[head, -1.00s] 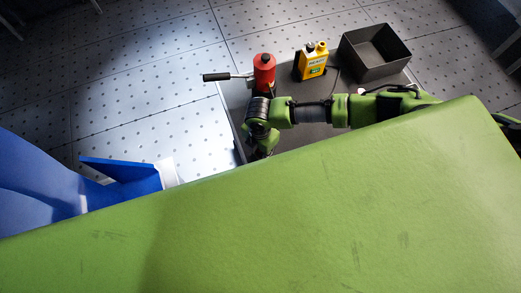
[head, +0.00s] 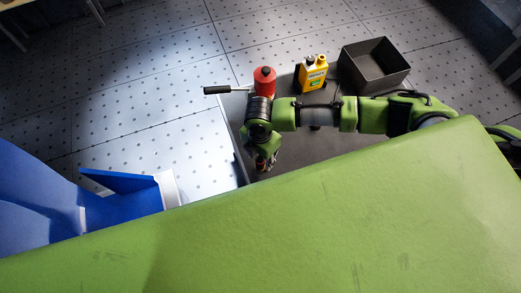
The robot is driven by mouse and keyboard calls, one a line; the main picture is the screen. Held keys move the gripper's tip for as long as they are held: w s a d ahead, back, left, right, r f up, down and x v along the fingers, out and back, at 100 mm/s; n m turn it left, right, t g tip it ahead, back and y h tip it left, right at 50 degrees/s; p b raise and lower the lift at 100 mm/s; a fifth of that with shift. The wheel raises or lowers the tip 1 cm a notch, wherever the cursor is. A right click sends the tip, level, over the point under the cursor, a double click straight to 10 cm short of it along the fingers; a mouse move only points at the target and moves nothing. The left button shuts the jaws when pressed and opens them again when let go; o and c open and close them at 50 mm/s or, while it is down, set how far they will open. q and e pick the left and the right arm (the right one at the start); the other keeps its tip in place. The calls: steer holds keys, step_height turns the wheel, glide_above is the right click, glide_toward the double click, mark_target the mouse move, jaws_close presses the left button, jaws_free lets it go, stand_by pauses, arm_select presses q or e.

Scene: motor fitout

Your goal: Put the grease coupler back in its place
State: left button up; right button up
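I cannot make out the grease coupler or its place for certain. My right gripper (head: 264,165) points down over the dark grey worktop (head: 318,150), just beyond the edge of my green body. Something small and brownish shows at its fingertips, too small to name. I cannot tell whether the fingers are shut on it. A red cylinder (head: 265,80) with a dark-handled lever stands behind the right wrist, its lower part hidden. My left gripper does not show.
A blue and white object (head: 125,188) is at the left. The tiled floor between is clear. My green body hides the foreground.

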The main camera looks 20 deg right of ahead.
step_height(320, 180, up, 6)
steer(key=shift+r, duration=0.2)
stand_by(0.6)
